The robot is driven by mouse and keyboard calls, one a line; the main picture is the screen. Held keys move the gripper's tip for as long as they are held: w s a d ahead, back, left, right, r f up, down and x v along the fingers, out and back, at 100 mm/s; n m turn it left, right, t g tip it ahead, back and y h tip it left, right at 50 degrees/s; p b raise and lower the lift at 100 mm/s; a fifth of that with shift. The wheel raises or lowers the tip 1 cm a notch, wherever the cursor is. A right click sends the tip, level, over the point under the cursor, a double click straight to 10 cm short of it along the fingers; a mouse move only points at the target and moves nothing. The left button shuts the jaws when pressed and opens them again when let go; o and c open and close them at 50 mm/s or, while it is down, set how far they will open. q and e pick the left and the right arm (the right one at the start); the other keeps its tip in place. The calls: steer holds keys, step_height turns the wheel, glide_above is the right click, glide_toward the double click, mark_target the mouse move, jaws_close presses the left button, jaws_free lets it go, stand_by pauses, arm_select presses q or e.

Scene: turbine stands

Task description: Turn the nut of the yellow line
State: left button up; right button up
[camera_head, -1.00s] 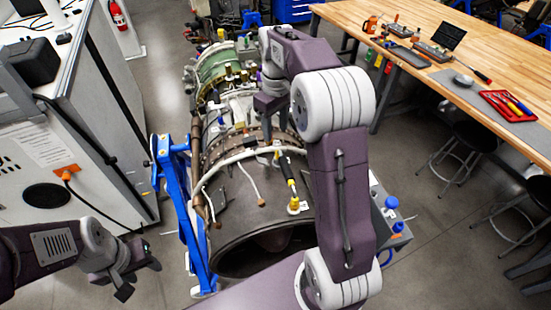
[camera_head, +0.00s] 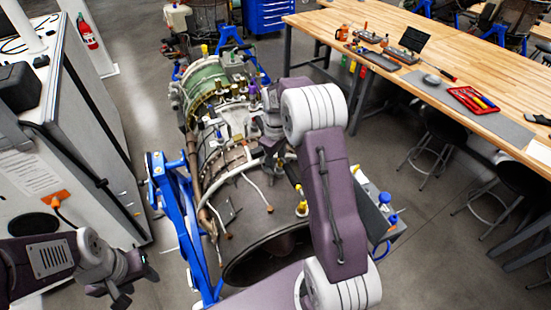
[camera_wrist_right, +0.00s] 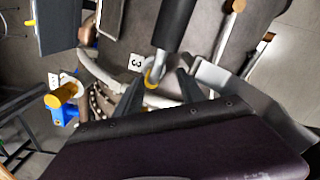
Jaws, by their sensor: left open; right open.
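The yellow line is a dark-sleeved tube on the turbine (camera_head: 245,215). Its lower yellow fitting (camera_head: 302,208) shows in the head view, while my right arm partly covers the rest. In the right wrist view the dark sleeve (camera_wrist_right: 180,25) ends in a silver tube with a yellow ring (camera_wrist_right: 152,78), beside a white tag marked 3 (camera_wrist_right: 136,60). My right gripper (camera_wrist_right: 160,90) is open, with its two fingers on either side of the yellow ring. Whether they touch it I cannot tell. My left gripper (camera_head: 135,287) is open and empty at the lower left, away from the turbine.
The blue stand (camera_head: 180,215) runs along the turbine's left side. A white cabinet (camera_head: 85,150) stands at the left. A wooden workbench (camera_head: 410,55) with tools and a red tray (camera_head: 477,100) is at the right, with stools under it. Grey floor lies between.

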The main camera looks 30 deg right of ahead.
steer(key=shift+s+d+f, duration=0.15)
steer(key=shift+d, duration=0.25)
steer(key=shift+s+d+f, duration=0.1)
steer(key=shift+d, duration=0.3)
steer(key=c, duration=0.5)
steer(key=shift+a+r, duration=0.1)
steer(key=shift+a, duration=0.05)
steer(key=c, duration=0.5)
steer(key=shift+a, duration=0.2)
jaws_close()
steer(key=shift+d, duration=0.15)
steer(key=shift+w+r+m, duration=0.1)
steer(key=shift+m, duration=0.4)
steer(key=m, duration=0.5)
steer(key=shift+w+r, duration=0.1)
arm_select(q)
steer(key=shift+s+d+f+b, duration=0.25)
steer(key=shift+d+b, duration=0.1)
steer(key=shift+d, duration=0.1)
arm_select(e)
steer(key=m, duration=0.6)
steer(key=shift+d, duration=0.2)
steer(key=shift+m, duration=0.4)
